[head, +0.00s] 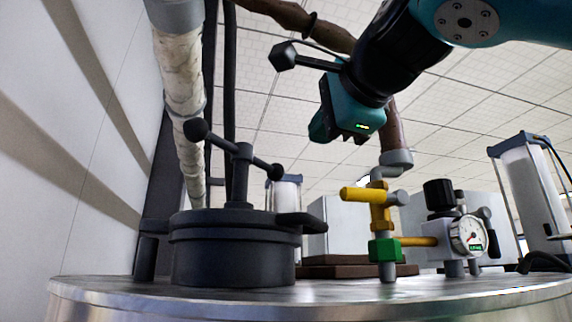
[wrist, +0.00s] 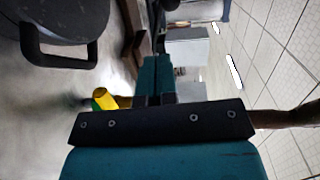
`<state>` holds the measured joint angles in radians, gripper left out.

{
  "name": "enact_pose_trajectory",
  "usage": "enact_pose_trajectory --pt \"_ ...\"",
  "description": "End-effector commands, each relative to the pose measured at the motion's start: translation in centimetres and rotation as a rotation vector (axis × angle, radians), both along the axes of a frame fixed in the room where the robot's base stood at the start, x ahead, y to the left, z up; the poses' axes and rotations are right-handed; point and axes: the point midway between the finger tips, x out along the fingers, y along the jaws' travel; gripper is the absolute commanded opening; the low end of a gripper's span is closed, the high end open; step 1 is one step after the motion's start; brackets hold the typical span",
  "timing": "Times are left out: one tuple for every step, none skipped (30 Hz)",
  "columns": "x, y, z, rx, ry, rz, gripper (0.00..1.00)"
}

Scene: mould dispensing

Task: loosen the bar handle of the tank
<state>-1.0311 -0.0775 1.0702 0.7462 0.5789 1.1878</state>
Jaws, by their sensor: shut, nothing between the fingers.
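The bar handle (head: 243,150) is a dark bar with a round knob at each end, set across an upright post on the round dark lid (head: 235,250) of the tank (head: 160,295). The bar slopes down to the right. The lid's edge with a loop grip shows at upper left in the wrist view (wrist: 62,16); I cannot make out the bar there. My teal gripper (head: 322,126) is up and to the right of the bar, apart from it. Its fingers are together and empty in the wrist view (wrist: 154,78).
A yellow valve (head: 378,205) with a green block (head: 384,250) and a pressure gauge (head: 468,236) stand on the tank top, right of the lid. A pale wrapped pipe (head: 180,90) rises behind the lid. The air between gripper and bar looks clear.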

Motion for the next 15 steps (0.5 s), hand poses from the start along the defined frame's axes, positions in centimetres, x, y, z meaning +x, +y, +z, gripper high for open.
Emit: enact_pose_trajectory --pt "0.6 0.2 0.0 -0.003 0.002 -0.004 0.00" --pt "0.9 0.4 -0.1 -0.003 0.002 -0.004 0.00" --pt "1.5 0.6 -0.1 -0.005 0.002 -0.005 0.00" --pt "2.1 0.8 -0.2 -0.006 0.004 -0.006 0.00" --pt "2.6 1.1 -0.2 -0.004 0.004 -0.005 0.00" --pt "3.3 1.4 -0.2 -0.006 0.003 -0.005 0.00" --pt "3.9 1.7 -0.3 -0.006 0.004 -0.005 0.00" --pt "4.6 1.9 -0.4 -0.006 0.004 -0.004 0.00" --pt "5.3 2.4 -0.4 -0.007 0.004 -0.003 0.00" --pt "6.0 2.7 -0.4 -0.006 0.005 -0.004 0.00" --pt "6.5 2.9 -0.5 -0.006 0.005 -0.003 0.00" --pt "7.3 3.3 -0.5 -0.004 0.005 -0.002 0.00" --pt "7.9 3.6 -0.6 -0.005 0.004 -0.002 0.00" --pt "8.4 3.8 -0.7 -0.005 0.004 -0.001 0.00" --pt "9.1 4.2 -0.8 -0.003 0.005 -0.001 0.00"
